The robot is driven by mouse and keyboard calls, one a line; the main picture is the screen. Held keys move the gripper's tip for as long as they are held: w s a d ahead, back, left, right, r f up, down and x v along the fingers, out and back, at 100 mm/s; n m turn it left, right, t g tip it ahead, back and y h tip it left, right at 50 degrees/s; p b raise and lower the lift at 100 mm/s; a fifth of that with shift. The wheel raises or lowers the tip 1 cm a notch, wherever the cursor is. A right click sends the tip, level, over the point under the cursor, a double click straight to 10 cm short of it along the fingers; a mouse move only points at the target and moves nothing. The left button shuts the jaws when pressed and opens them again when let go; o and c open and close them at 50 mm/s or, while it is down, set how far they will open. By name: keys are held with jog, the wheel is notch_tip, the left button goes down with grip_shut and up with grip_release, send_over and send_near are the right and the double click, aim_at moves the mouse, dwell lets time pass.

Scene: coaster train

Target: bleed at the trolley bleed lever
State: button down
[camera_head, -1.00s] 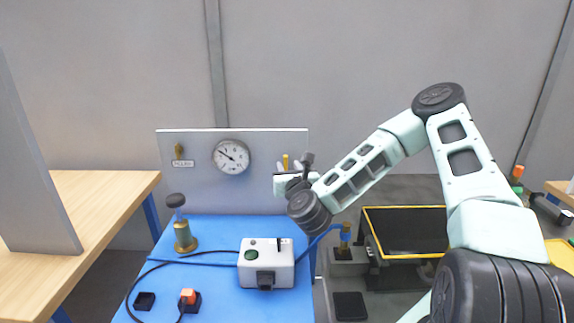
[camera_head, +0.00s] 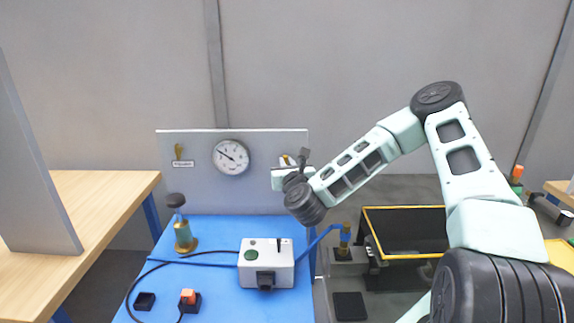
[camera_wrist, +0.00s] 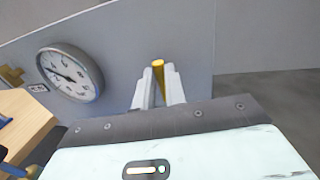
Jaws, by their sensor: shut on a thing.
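The panel (camera_head: 262,190) stands upright at the back of the blue-topped surface (camera_head: 215,230). A yellow lever (camera_wrist: 158,66) on its right part, taken as the bleed lever, is between the two pale fingers of my gripper (camera_wrist: 159,90) in the wrist view. My gripper (camera_head: 287,165) is shut on it; in the head view the lever is mostly hidden by my wrist. A round gauge (camera_head: 231,158) is left of my gripper, its needle toward the upper left. It also shows in the wrist view (camera_wrist: 70,73).
A small brass fitting (camera_head: 179,152) and a label (camera_head: 183,163) are at the panel's left. Below are a dark-knobbed brass post (camera_head: 182,236), a white box (camera_head: 266,264) and an orange switch (camera_head: 188,297). A black tray with yellow rim (camera_head: 405,209) is on the right.

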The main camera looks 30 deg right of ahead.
jog(key=n, duration=0.1)
jog(key=a+n, duration=0.1)
jog(key=n, duration=0.1)
jog(key=w+a+n+g, duration=0.1)
jog(key=n, duration=0.1)
jog(key=shift+w+f+p, duration=0.1)
jog(key=shift+f+p, duration=0.05)
jog(key=shift+p, duration=0.25)
jog(key=n, duration=0.2)
jog(key=w+a+f+n+g, duration=0.1)
jog(key=n, duration=0.1)
jog(key=shift+a, duration=0.1)
jog(key=shift+w+a+f+n+g+h+b, duration=0.15)
jog(key=shift+f+n+g+h+b, duration=0.3)
jog(key=shift+n, duration=0.65)
jog(key=shift+w+a+f+n+g+h+b, duration=0.1)
jog(key=shift+a+f+n+h+b, duration=0.1)
jog(key=shift+f+n+b, duration=0.55)
jog(key=shift+w+a+f+n+g+h+b, duration=0.25)
jog(key=shift+n+b, duration=0.4)
jog(key=shift+n, duration=0.8)
jog(key=shift+s+d+f, duration=0.1)
jog(key=shift+s, duration=0.15)
jog(key=c, duration=1.5)
grip_release()
jog(key=shift+o, duration=0.2)
